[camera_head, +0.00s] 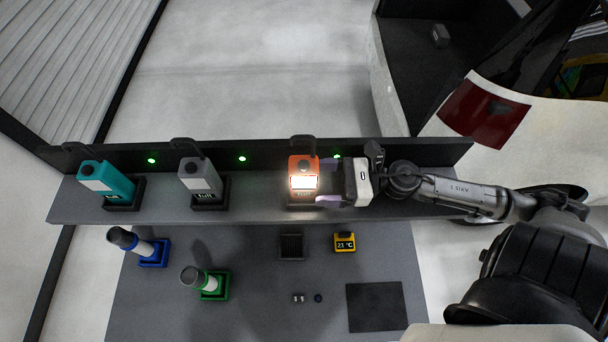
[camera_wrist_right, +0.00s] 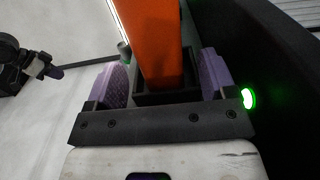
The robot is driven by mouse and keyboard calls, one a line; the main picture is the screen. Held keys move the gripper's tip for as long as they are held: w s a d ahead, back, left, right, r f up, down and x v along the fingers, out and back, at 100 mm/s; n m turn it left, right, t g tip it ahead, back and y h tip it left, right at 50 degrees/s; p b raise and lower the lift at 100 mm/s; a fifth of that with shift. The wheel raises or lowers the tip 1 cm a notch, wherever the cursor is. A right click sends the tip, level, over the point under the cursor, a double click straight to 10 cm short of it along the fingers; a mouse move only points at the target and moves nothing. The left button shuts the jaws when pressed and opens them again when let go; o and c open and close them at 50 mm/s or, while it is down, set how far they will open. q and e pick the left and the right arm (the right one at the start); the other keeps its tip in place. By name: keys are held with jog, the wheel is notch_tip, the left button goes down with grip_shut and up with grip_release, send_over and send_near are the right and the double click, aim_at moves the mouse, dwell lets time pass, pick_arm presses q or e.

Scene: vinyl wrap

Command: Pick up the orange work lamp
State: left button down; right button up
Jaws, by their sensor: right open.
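The orange work lamp (camera_head: 303,165) stands upright on the grey shelf, in a dark holder, with its front panel lit. My right gripper (camera_head: 328,182) reaches in from the right, open, with its purple fingers at the lamp's right edge. In the right wrist view the lamp's orange body (camera_wrist_right: 158,45) rises between the two spread fingers, with a gap on each side. The lamp's base sits in the dark holder (camera_wrist_right: 165,96). What looks like my left gripper (camera_wrist_right: 50,72) shows small at the left of that view; its jaw opening is unclear.
A teal device (camera_head: 108,180) and a grey device (camera_head: 200,177) stand in holders further left on the shelf. A dark back wall with green lights runs behind. Below are a blue holder (camera_head: 153,254), a green holder (camera_head: 214,288) and a yellow temperature display (camera_head: 344,242).

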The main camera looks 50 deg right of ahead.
aim_at(303, 161)
jog(key=p+x, duration=0.1)
jog(key=x, duration=0.2)
jog(key=shift+r, duration=0.2)
jog(key=shift+f+p+x, duration=0.2)
jog(key=shift+p+x, duration=0.35)
jog(key=shift+x, duration=0.35)
jog(key=c, duration=1.2)
jog(key=shift+r, duration=0.15)
jog(key=shift+r+p, duration=0.4)
jog(key=shift+r, duration=4.5)
